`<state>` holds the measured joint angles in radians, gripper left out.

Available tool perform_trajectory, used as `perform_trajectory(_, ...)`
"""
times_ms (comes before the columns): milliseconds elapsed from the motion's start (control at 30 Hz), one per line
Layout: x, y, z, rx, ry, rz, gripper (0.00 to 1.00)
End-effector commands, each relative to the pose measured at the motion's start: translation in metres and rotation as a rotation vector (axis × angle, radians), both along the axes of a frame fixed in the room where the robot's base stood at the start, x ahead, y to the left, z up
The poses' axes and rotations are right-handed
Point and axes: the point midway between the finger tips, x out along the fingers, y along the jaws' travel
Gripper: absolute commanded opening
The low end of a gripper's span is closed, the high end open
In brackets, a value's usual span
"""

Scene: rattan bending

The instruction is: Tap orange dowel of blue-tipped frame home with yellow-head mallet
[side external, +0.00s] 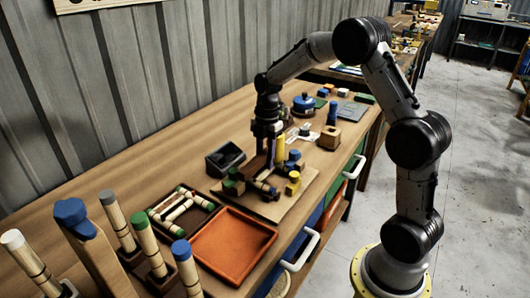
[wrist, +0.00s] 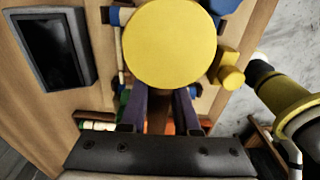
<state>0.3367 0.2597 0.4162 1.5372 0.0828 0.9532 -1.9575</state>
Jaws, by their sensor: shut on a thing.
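My gripper (side external: 267,158) is shut and points down over the work board (side external: 272,208). A yellow mallet head (wrist: 170,45) fills the upper middle of the wrist view, just beyond my fingers (wrist: 158,112). It shows as an upright yellow cylinder (side external: 279,151) beside the gripper in the side view. The handle is mostly hidden between my fingers. Blue parts (wrist: 116,16) show beside the head, and rods lie low on the board. The frame is largely covered by the head and fingers. I cannot make out the orange dowel or tell whether the head touches anything.
Yellow blocks (side external: 293,184) and a green block (side external: 232,184) stand on the board. A black open box (side external: 225,159) is behind it. An orange tray (side external: 233,246) and a dark tray of rods (side external: 181,210) lie nearer the side camera. Upright colour-tipped tools stand at the left.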

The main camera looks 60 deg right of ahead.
Motion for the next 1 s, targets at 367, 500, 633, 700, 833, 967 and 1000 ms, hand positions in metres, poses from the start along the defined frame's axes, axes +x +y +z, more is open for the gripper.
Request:
perform_trajectory(367, 0.001, 0.0, 0.012, -0.002, -0.005, 0.0, 0.0)
perform_trajectory(500, 0.001, -0.001, 0.027, -0.002, -0.006, 0.0, 0.0)
perform_trajectory(633, 0.001, 0.0, 0.036, -0.002, -0.004, -0.001, 0.0)
perform_trajectory(700, 0.001, 0.0, 0.037, -0.001, -0.003, -0.001, 0.0)
perform_trajectory(833, 0.001, 0.0, 0.037, -0.001, -0.003, -0.001, 0.0)
perform_trajectory(967, 0.0, 0.0, 0.035, -0.001, -0.002, 0.0, 0.0)
perform_trajectory(1000, 0.0, 0.0, 0.034, -0.001, -0.002, 0.0, 0.0)
